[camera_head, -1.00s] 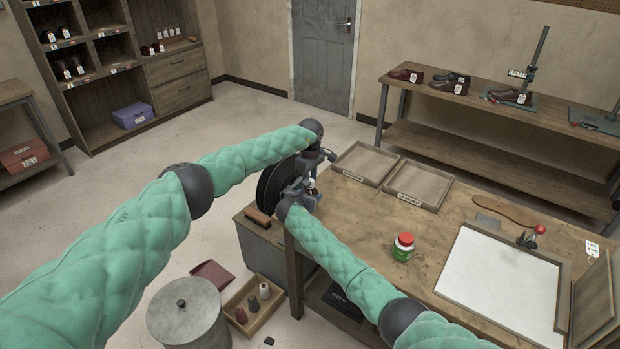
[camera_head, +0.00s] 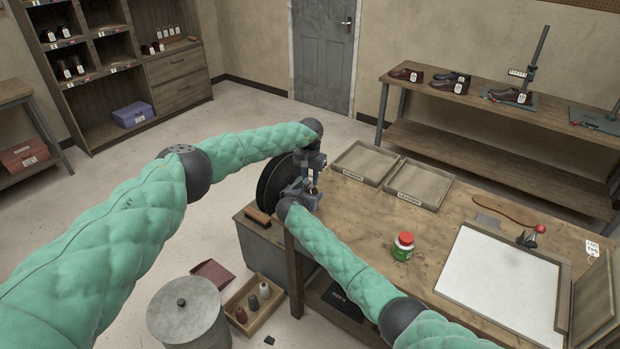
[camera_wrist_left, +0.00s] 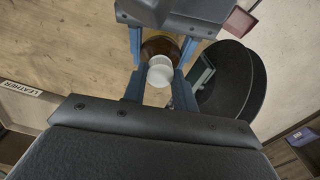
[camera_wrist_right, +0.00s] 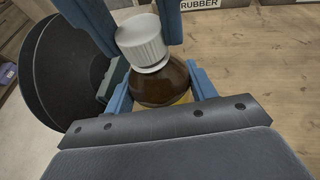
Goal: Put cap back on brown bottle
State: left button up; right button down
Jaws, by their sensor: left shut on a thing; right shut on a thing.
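A brown bottle (camera_wrist_right: 160,84) with amber liquid low in it sits between the fingers of my right gripper (camera_wrist_right: 160,92). A white ribbed cap (camera_wrist_right: 143,42) is over the bottle's neck, between the fingers of my left gripper (camera_wrist_left: 160,76). In the left wrist view the cap (camera_wrist_left: 160,72) is in front of the bottle (camera_wrist_left: 161,47). I cannot tell whether the cap is fully seated. In the head view my left gripper (camera_head: 314,178) is just above my right gripper (camera_head: 305,192), and both largely hide the bottle and cap.
A dark round wheel (camera_head: 272,183) stands close behind the grippers. Two wooden trays (camera_head: 418,184) lie on the workbench (camera_head: 375,222). The bench between trays and jar is clear.

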pick_arm(q)
jog(key=shift+a+m, duration=0.1)
jog(key=shift+m, duration=0.2)
jog(key=o, duration=0.9)
jog(key=shift+o, duration=0.2)
jog(key=shift+r, duration=0.1)
jog(key=shift+r, duration=2.15)
jog(key=shift+c, duration=0.4)
